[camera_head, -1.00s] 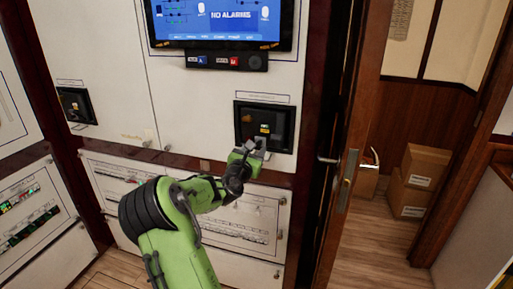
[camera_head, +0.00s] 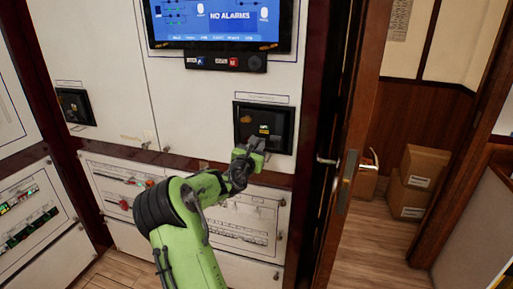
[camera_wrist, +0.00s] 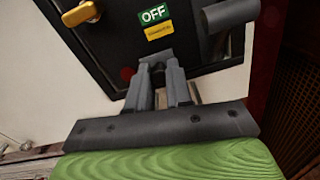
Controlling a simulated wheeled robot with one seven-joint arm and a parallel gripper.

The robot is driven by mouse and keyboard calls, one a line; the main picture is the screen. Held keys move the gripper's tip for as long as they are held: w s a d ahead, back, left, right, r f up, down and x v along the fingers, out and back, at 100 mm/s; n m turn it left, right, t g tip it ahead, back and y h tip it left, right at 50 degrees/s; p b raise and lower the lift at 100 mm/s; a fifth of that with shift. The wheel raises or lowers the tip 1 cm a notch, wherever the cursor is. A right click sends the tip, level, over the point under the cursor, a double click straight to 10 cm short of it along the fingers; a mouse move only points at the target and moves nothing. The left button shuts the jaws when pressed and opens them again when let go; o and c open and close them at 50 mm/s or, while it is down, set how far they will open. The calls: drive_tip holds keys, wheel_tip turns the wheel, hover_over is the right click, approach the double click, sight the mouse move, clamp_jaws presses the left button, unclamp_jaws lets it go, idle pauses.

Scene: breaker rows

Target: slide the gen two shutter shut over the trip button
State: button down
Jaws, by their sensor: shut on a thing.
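The black breaker panel (camera_head: 265,126) on the right of the white cabinet is in front of my arm. In the wrist view its black face (camera_wrist: 105,35) carries a green OFF label (camera_wrist: 154,14) with a yellow strip below, a yellow handle (camera_wrist: 80,14) at left and a grey cylinder (camera_wrist: 230,14) at right. My gripper (camera_head: 250,158) is at the panel's lower edge. In the wrist view my gripper (camera_wrist: 157,72) is shut on a small dark grey tab (camera_wrist: 154,57), apparently the shutter's, below the label.
A similar black panel (camera_head: 75,106) is on the cabinet's left. A screen reading NO ALARMS (camera_head: 220,18) is above. A wooden door (camera_head: 352,130) with a metal handle stands open at right, with cardboard boxes (camera_head: 420,178) beyond. Breaker rows (camera_head: 240,222) lie below.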

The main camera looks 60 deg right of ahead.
sight(247, 139)
drive_tip(key=shift+w, duration=0.1)
drive_tip(key=w, duration=0.1)
drive_tip(key=w+p, duration=0.1)
drive_tip(key=w, duration=0.1)
drive_tip(key=w+p, duration=0.1)
drive_tip(key=shift+w+a, duration=0.25)
drive_tip(key=shift+a, duration=0.15)
drive_tip(key=c, duration=1)
unclamp_jaws()
drive_tip(key=shift+w, duration=0.1)
drive_tip(key=a, duration=0.5)
drive_tip(key=s+a, duration=0.1)
drive_tip(key=a, duration=0.4)
drive_tip(key=s+a, duration=0.1)
drive_tip(key=a, duration=0.4)
drive_tip(key=shift+s+a+p, duration=0.1)
drive_tip(key=shift+a+p, duration=0.25)
drive_tip(key=shift+p, duration=0.05)
